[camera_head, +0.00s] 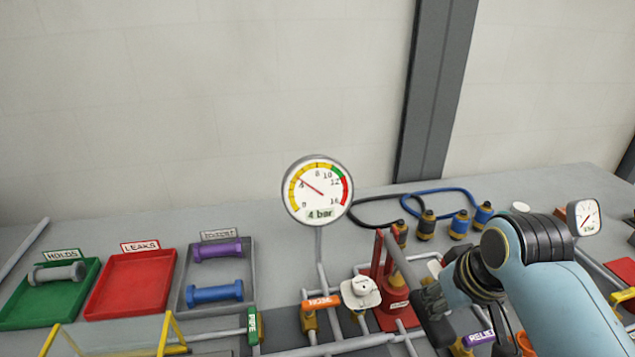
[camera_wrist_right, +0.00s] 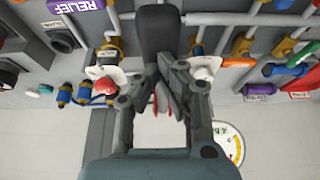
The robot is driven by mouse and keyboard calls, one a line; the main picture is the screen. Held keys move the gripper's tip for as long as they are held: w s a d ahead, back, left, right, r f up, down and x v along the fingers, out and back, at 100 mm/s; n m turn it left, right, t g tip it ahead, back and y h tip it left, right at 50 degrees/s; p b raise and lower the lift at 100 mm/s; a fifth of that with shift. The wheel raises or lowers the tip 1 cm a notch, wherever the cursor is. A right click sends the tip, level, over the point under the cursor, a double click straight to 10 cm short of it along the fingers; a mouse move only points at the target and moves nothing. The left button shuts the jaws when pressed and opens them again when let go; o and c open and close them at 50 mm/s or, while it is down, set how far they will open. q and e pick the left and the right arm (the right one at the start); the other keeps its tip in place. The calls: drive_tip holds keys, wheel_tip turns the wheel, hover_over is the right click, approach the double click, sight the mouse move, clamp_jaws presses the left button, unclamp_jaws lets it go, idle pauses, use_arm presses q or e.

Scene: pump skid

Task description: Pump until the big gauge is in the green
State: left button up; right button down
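The big gauge (camera_head: 318,190) stands on a post at the back middle. Its needle is in the yellow near 4 and its display reads 4 bar; the green band is at the upper right of the dial. The red pump (camera_head: 395,300) stands right of and below it, with a lever sloping down toward the front right. My right gripper (camera_head: 432,305) is at the lever's front end. In the right wrist view its fingers (camera_wrist_right: 172,88) close around the black pump handle (camera_wrist_right: 160,32). My left gripper is not in view.
An orange HOSE valve (camera_head: 309,315) and a white-topped fitting (camera_head: 361,292) stand left of the pump. A green tray (camera_head: 40,310), a red tray (camera_head: 132,285) and a grey tray (camera_head: 182,290) lie left. A small gauge (camera_head: 584,217) stands right.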

drive_tip(key=shift+r, duration=0.85)
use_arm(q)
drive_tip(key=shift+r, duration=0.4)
use_arm(e)
drive_tip(key=shift+r, duration=2.7)
drive_tip(key=shift+f+b, duration=1.95)
drive_tip(key=shift+f, duration=2.75)
wheel_tip(320, 180, up, 4)
drive_tip(key=p, duration=0.4)
drive_tip(key=shift+f, duration=0.25)
wheel_tip(320, 180, up, 6)
drive_tip(key=shift+f, duration=0.1)
